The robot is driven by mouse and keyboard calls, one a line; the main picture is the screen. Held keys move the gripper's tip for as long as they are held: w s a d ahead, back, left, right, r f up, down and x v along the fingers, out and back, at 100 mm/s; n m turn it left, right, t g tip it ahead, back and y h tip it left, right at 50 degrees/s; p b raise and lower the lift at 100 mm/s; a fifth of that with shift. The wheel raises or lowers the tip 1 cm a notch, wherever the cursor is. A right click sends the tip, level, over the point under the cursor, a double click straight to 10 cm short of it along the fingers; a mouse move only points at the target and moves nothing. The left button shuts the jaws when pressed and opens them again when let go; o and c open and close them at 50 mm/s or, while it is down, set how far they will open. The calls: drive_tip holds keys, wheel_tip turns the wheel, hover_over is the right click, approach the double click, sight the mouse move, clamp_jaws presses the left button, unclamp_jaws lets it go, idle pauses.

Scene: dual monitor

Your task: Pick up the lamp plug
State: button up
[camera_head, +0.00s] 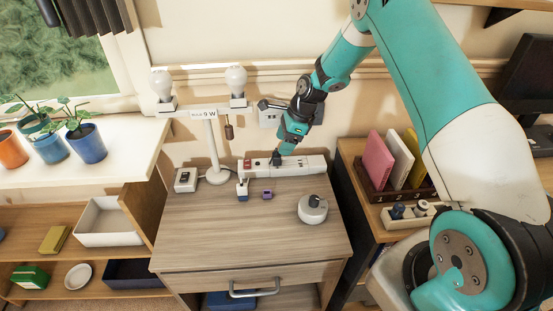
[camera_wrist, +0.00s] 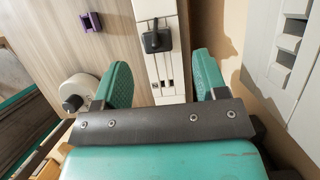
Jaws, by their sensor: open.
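A white power strip (camera_head: 312,165) lies along the back of the wooden cabinet top; it also shows in the wrist view (camera_wrist: 166,70). A black plug (camera_wrist: 156,40) sits in one of its sockets. I cannot tell for certain that this is the lamp plug, as no cord to the lamp is clear. My gripper (camera_head: 277,158) is open and empty over the strip. In the wrist view my fingers (camera_wrist: 162,76) are apart on either side of the strip, with the plug beyond them.
A small purple object (camera_head: 267,195), a white-and-blue piece (camera_head: 242,190) and a round white device (camera_head: 313,209) are near the strip. A white switch box (camera_head: 186,180) stands left of the lamp. A wall outlet (camera_head: 271,115) is behind my wrist. The cabinet's front is clear.

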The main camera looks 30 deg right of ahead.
sight(277, 155)
drive_tip(key=shift+p+x, duration=0.3)
drive_tip(key=shift+x, duration=2.65)
drive_tip(key=shift+s+a, duration=0.1)
drive_tip(key=shift+a, duration=0.05)
drive_tip(key=c, duration=1)
